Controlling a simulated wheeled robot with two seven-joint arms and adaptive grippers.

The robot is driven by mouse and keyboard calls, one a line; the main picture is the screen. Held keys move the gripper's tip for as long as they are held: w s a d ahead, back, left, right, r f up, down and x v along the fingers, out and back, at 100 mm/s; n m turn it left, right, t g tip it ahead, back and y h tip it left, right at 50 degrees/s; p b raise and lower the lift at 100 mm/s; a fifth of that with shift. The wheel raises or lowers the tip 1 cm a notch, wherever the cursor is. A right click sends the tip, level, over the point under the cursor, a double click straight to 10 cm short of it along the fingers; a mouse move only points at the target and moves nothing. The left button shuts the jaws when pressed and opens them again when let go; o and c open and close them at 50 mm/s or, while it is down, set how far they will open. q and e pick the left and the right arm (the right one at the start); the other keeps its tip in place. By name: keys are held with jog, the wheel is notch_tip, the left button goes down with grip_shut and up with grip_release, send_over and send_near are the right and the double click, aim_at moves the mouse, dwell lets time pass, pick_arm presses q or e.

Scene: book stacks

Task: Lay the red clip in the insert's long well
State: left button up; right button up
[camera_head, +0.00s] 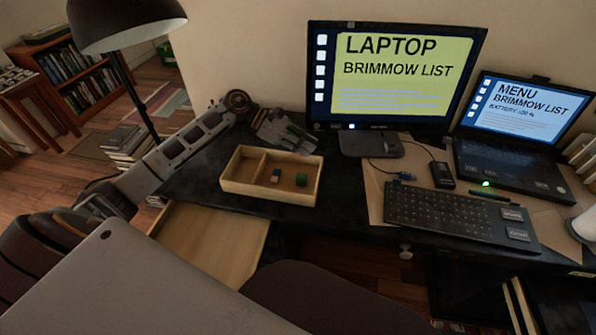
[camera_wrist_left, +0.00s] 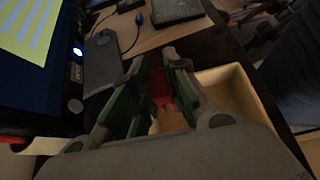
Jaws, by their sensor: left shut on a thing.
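The insert (camera_head: 233,186) is a shallow pale wooden tray on the black desk, split by a divider into a narrower left well and a wider right one. My left gripper (camera_head: 303,141) is over the desk behind the tray's back right edge, with the monitor to its right. In the left wrist view its fingers (camera_wrist_left: 160,85) are shut on the red clip (camera_wrist_left: 160,92). The clip's lower part is shadowed, and it cannot be made out in the head view. The insert's pale wall also shows in the wrist view (camera_wrist_left: 237,85), right of the fingers. My right gripper is not in view.
A keyboard (camera_head: 450,213) and laptop (camera_head: 512,165) fill the right side.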

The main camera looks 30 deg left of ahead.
pick_arm(q)
notch_tip(320, 180, down, 3)
jog(key=shift+f, duration=0.45)
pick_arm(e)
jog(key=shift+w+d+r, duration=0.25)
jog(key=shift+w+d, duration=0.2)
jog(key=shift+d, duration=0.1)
pick_arm(q)
jog(key=shift+f, duration=0.1)
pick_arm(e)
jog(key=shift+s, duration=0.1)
pick_arm(q)
jog(key=shift+f, duration=0.25)
notch_tip(320, 180, down, 3)
jog(key=shift+f, duration=0.65)
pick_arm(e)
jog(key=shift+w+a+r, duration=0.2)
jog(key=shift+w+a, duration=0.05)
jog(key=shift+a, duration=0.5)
